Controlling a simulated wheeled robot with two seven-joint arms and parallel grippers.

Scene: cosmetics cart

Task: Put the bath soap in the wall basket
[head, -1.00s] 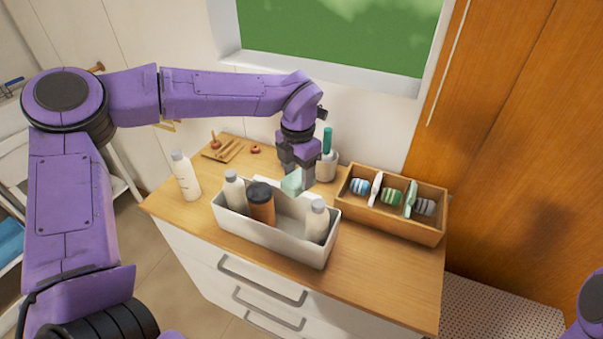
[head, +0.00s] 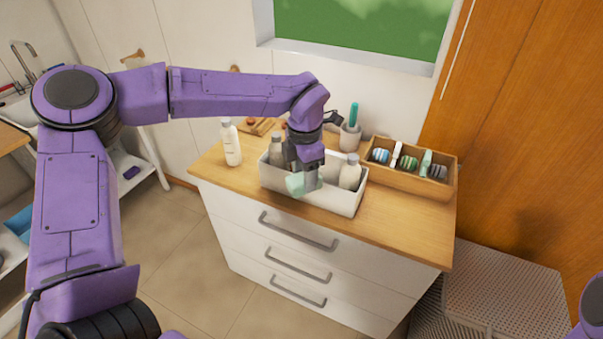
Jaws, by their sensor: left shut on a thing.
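My left gripper (head: 307,180) is shut on a pale mint-green bath soap (head: 295,186). It holds the soap in front of the white bin (head: 331,200), overlapping its front wall in the head view. I cannot tell the gap between the soap and the bin. No basket on a wall can be made out in this view. My right gripper is out of the picture; only a bit of my right arm shows at the lower right edge.
The white bin holds bottles on a wooden-topped drawer cart. A white bottle (head: 231,142) stands at left, a cup (head: 350,136) behind, and a wooden divided box (head: 408,181) at right. Perforated white boxes (head: 505,285) stand on the floor at right. Open floor lies left of the cart.

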